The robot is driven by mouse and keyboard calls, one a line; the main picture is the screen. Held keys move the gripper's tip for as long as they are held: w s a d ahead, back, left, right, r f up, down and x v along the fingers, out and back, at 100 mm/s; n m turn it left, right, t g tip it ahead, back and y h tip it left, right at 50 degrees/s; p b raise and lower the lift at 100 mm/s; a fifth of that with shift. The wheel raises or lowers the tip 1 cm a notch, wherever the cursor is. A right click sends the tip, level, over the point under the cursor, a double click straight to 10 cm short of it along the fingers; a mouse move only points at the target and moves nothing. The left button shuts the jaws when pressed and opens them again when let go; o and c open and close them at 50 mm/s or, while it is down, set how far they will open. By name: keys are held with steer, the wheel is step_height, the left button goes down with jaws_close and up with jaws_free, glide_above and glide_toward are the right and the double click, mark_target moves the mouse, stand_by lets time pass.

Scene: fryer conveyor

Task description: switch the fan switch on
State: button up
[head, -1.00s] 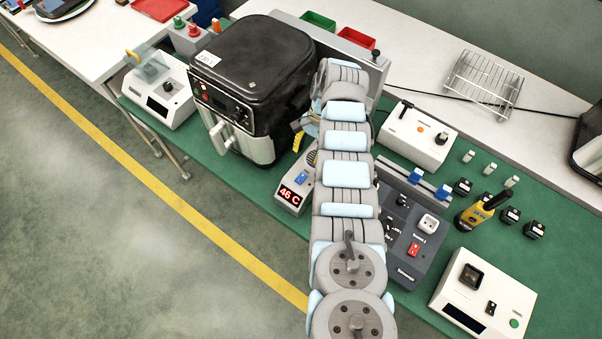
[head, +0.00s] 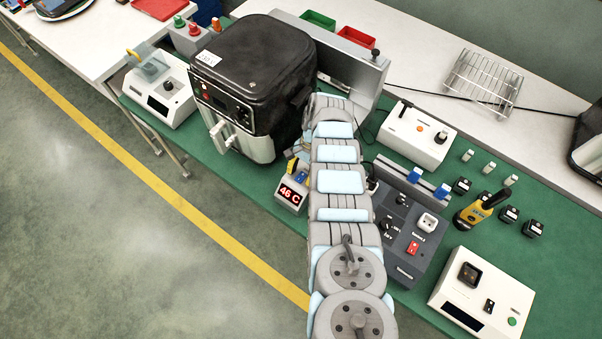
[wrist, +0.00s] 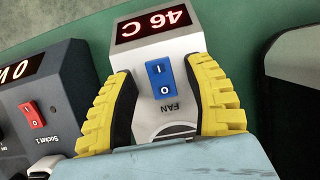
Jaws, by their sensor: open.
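The blue fan switch (wrist: 163,80) sits on a light grey box (wrist: 187,46) marked FAN, with a red display reading 46 C, in the wrist view. In the head view the box's display (head: 290,194) shows left of my arm, and part of the blue switch (head: 302,177) shows above it. My gripper (wrist: 165,100) has yellow ribbed fingers spread apart, one on each side of the switch, with nothing between them but the box face beyond. I cannot tell whether the fingers touch the box. In the head view my gripper is mostly hidden by my arm.
A dark socket unit with a red switch (wrist: 32,115) stands beside the fan box; it shows right of my arm in the head view (head: 405,273). A black fryer (head: 255,70) stands close behind the fan box. A white box (head: 417,138) lies farther right.

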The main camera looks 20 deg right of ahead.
jaws_close()
steer(key=h+p, duration=0.1)
steer(key=p, duration=0.4)
steer(key=shift+s+a+r+t, duration=0.1)
steer(key=shift+a+t, duration=0.1)
steer(key=shift+t, duration=0.1)
steer(key=shift+p, duration=0.45)
steer(key=shift+t+h+p, duration=0.3)
steer(key=shift+h+p, duration=0.3)
steer(key=shift+p, duration=0.3)
steer(key=shift+f+p, duration=0.2)
steer(key=shift+p, duration=0.2)
jaws_free()
